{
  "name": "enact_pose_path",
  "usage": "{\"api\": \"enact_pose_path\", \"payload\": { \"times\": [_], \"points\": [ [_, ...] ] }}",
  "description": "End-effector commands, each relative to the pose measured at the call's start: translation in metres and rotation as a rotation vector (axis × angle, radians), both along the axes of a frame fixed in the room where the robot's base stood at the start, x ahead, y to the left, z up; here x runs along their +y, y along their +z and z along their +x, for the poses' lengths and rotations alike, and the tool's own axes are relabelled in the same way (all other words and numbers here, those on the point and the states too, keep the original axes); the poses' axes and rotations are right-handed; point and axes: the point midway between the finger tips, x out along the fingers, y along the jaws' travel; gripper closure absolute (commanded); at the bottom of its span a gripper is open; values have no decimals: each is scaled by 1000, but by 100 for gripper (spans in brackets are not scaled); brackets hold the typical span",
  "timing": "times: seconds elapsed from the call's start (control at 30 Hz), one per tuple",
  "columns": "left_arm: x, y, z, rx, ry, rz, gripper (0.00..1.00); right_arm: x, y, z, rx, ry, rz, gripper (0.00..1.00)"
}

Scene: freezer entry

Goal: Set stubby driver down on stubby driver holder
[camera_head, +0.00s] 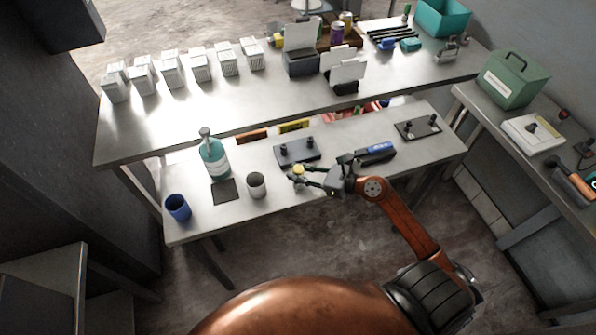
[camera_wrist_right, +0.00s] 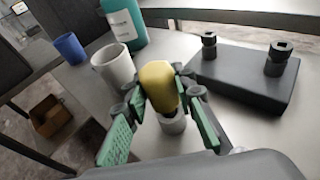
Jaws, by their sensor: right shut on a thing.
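The stubby driver shows as a short, rounded yellow handle (camera_wrist_right: 158,84); it also shows in the head view (camera_head: 299,169). My right gripper (camera_head: 297,178) is shut on it, with green-padded fingers (camera_wrist_right: 160,110) on both sides in the wrist view. A short pale grey cylinder (camera_wrist_right: 173,123) with a dark opening sits directly below the handle and looks like the stubby driver holder. The driver's lower end is hidden, and I cannot tell whether it touches or enters the cylinder. My left gripper is not in view.
A dark block with two black posts (camera_head: 310,152) stands close behind the gripper. A grey-white cup (camera_head: 257,190), teal bottle (camera_head: 215,160), dark square pad (camera_head: 224,193) and blue cup (camera_head: 177,208) are to the left. A blue-black tool (camera_head: 378,151) lies right.

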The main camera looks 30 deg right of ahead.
Motion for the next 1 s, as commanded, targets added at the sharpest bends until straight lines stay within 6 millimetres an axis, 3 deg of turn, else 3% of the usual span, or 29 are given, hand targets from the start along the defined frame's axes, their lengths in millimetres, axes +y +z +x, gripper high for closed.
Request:
{"api": "enact_pose_path", "payload": {
  "times": [0.1,0.13,0.4,0.77,1.0],
  "points": [
    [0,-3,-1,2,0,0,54,0,-4,0,0,0,0,100],
    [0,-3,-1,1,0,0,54,0,-3,0,0,0,0,75],
    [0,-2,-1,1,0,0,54,0,-2,0,0,0,0,56],
    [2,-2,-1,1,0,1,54,-3,-1,-4,1,0,0,56],
    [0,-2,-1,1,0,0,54,-23,9,-37,4,-2,-1,56]
  ]
}}
